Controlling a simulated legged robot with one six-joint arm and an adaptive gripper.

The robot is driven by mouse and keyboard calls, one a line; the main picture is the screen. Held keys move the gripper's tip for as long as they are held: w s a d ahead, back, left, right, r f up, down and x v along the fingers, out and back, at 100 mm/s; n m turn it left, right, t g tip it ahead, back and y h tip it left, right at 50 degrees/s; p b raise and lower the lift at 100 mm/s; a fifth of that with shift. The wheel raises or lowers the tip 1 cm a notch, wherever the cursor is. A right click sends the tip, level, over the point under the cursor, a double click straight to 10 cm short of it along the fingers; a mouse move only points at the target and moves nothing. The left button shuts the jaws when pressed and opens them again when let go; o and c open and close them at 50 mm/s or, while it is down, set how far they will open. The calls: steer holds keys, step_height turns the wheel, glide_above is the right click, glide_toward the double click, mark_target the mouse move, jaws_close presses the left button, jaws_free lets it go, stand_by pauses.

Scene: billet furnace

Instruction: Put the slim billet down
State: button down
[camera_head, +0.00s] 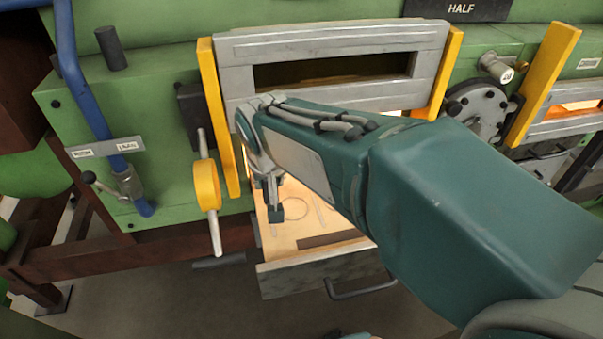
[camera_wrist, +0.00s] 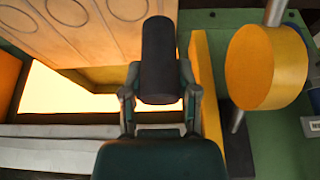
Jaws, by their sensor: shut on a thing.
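The slim billet (camera_wrist: 158,60) is a dark, plain cylinder between my fingers in the wrist view. My gripper (camera_wrist: 160,95) is shut on it. In the head view my gripper (camera_head: 271,188) points down over a pulled-out, light-coloured drawer tray (camera_head: 325,222) below the grey furnace door. A small dark end, apparently the billet (camera_head: 277,214), shows under the fingers. I cannot tell whether it touches the tray. The tray also shows in the wrist view (camera_wrist: 75,45), with several round outlines on its floor.
A glowing opening (camera_wrist: 60,92) lies close beside the gripper. A yellow post (camera_head: 219,120) and a yellow round handle (camera_head: 206,185) stand left of the gripper. The grey door (camera_head: 330,40) is above. A bar handle (camera_head: 360,290) sticks out from the drawer's front.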

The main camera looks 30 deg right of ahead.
steer(key=w+d+f, duration=0.1)
steer(key=d+f, duration=0.1)
steer(key=d, duration=0.1)
steer(key=w+d+f, duration=0.2)
steer(key=d+f, duration=0.1)
steer(key=w+d+f, duration=0.2)
steer(key=d, duration=0.1)
steer(key=shift+w+f, duration=0.15)
steer(key=shift+f, duration=0.05)
steer(key=shift+w+d+f, duration=0.1)
steer(key=shift+d+f, duration=0.05)
steer(key=shift+f, duration=0.05)
steer(key=f, duration=0.2)
steer(key=d+f, duration=0.1)
steer(key=f, duration=0.1)
steer(key=shift+w+f, duration=0.1)
steer(key=shift+w, duration=0.15)
steer(key=shift+c, duration=1.8)
jaws_free()
steer(key=shift+f, duration=0.1)
steer(key=shift+a, duration=0.1)
